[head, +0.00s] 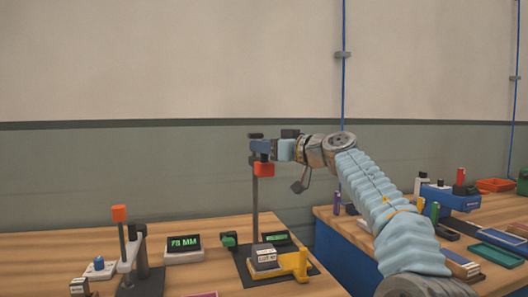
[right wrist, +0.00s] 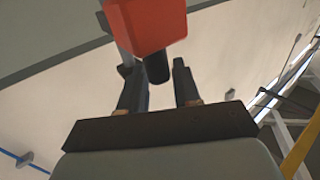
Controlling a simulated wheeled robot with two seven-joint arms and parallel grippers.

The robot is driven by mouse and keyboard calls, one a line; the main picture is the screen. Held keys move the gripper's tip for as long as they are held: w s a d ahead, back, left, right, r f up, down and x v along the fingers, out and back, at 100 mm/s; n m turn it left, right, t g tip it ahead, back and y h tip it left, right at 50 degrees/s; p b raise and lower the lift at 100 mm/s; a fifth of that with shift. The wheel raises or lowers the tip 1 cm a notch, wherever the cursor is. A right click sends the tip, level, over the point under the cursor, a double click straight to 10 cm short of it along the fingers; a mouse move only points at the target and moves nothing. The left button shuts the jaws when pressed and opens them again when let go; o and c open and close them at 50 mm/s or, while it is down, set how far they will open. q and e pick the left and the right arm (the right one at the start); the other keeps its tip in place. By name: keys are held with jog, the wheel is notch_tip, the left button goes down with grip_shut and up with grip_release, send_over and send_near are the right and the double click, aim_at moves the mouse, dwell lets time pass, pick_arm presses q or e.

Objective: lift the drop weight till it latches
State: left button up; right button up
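The drop weight is an orange-red block (head: 264,169) high on a thin upright post (head: 255,205), well above the dark base. In the right wrist view the red block (right wrist: 147,22) fills the top, with a dark rounded peg (right wrist: 157,66) below it. My right gripper (head: 262,146) is at the top of the post, just above the block in the head view. In the right wrist view its two black fingers (right wrist: 157,85) stand apart, with the peg near their tips and a gap beside the right finger. The latch cannot be made out. My left gripper is out of view.
On the wooden table (head: 205,235) stand another orange-topped stand (head: 119,214), a green-lit display (head: 184,246), a grey block (head: 266,257) and a yellow part (head: 296,265). A second bench at right holds a blue box (head: 450,197) and trays.

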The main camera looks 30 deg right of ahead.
jog(key=shift+o, duration=0.9)
jog(key=shift+s+r, duration=0.1)
jog(key=shift+r, duration=0.05)
jog(key=shift+f, duration=0.2)
jog(key=shift+s, duration=0.1)
jog(key=v, duration=1.3)
jog(key=shift+s+r+b, duration=0.15)
jog(key=shift+s+b, duration=0.05)
jog(key=shift+b, duration=0.2)
jog(key=shift+d, duration=0.15)
